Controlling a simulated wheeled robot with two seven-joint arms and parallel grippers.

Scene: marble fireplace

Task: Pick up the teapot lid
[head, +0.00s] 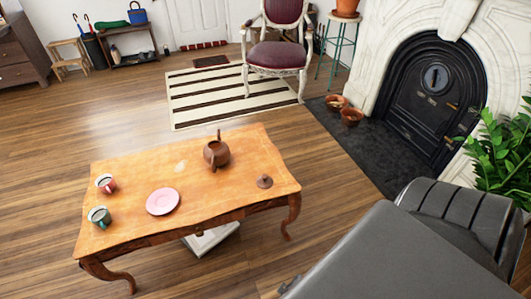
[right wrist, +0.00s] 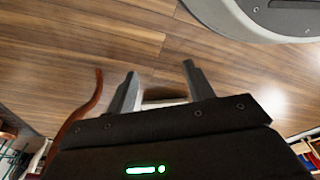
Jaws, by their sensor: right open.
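The brown teapot lid (head: 264,182) lies on the right part of the wooden table (head: 130,170) in the head view, knob up. The brown teapot (head: 216,153) stands without its lid near the table's back edge, to the left of the lid. The lid is not seen in that view. In the head view my right arm fills the lower right, apart from the table. My left gripper is not in view.
A pink plate (head: 162,201), a red cup (head: 106,183) and a teal cup (head: 99,216) stand on the table's left part. A curved table leg (right wrist: 88,104) shows at the left in the right wrist view. The table surface around the lid is clear.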

